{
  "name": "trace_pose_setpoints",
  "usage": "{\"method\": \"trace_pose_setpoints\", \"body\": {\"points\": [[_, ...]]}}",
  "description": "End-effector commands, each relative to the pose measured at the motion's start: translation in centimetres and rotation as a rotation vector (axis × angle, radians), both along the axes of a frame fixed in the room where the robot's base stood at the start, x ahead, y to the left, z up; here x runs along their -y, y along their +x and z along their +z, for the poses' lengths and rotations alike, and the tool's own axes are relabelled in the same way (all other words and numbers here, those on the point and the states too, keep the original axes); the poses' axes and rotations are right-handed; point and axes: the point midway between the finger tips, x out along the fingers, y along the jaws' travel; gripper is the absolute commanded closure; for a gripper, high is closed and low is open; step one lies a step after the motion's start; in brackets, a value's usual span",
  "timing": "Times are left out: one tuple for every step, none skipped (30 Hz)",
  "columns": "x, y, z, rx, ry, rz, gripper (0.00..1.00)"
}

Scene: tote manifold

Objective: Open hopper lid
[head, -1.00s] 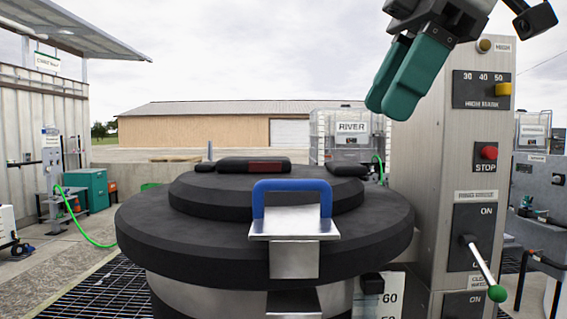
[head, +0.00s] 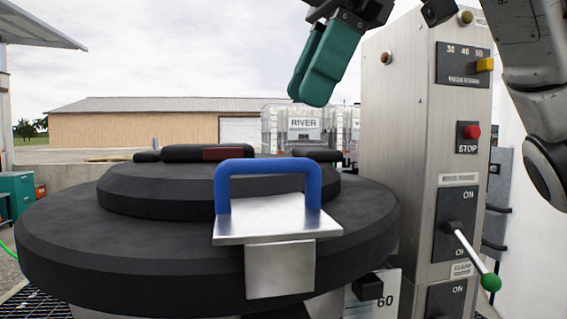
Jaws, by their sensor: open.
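The hopper lid (head: 120,240) is a wide black stepped disc, lying flat and closed on the hopper. A blue handle (head: 268,166) stands upright on a silver metal bracket (head: 262,229) at the lid's front edge. My gripper (head: 312,65) has green-teal fingers that point down. It is above and to the right of the handle, apart from it and empty. The two fingers overlap in this view, so the gap between them is hard to see.
A metal control panel (head: 405,150) stands close on the right, with a red STOP button (head: 472,131) and a green-knobbed lever (head: 490,282) sticking out. A tank marked RIVER (head: 303,124) is behind the lid. Open air lies above the lid.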

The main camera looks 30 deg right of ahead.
Motion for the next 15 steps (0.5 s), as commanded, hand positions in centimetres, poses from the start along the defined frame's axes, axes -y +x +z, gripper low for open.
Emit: {"method": "trace_pose_setpoints", "body": {"points": [[-0.2,0.2,-1.3,0.000,0.000,0.000,0.58],[-0.3,0.3,-1.6,0.000,0.000,0.000,0.58],[-0.5,0.5,-2.1,0.000,0.000,0.000,0.58],[-0.6,0.6,-2.4,0.000,0.000,0.000,0.58],[-0.7,0.7,-2.8,0.000,-0.001,0.000,0.58],[-0.8,0.9,-3.3,0.000,0.000,0.001,0.58],[-1.0,1.0,-3.6,0.000,0.000,0.001,0.58],[-1.1,1.1,-4.0,0.000,0.000,0.001,0.58],[-1.2,1.3,-4.5,0.000,0.000,0.001,0.58],[-1.3,1.4,-4.8,0.000,0.000,0.000,0.58],[-1.4,1.5,-5.1,0.000,-0.001,0.000,0.58],[-1.6,1.7,-5.5,0.000,-0.002,-0.001,0.58],[-1.7,1.8,-5.8,0.001,-0.001,-0.001,0.58],[-1.7,1.9,-6.0,0.001,-0.001,-0.001,0.58],[-1.9,2.0,-6.2,0.001,0.000,-0.001,0.58]]}}
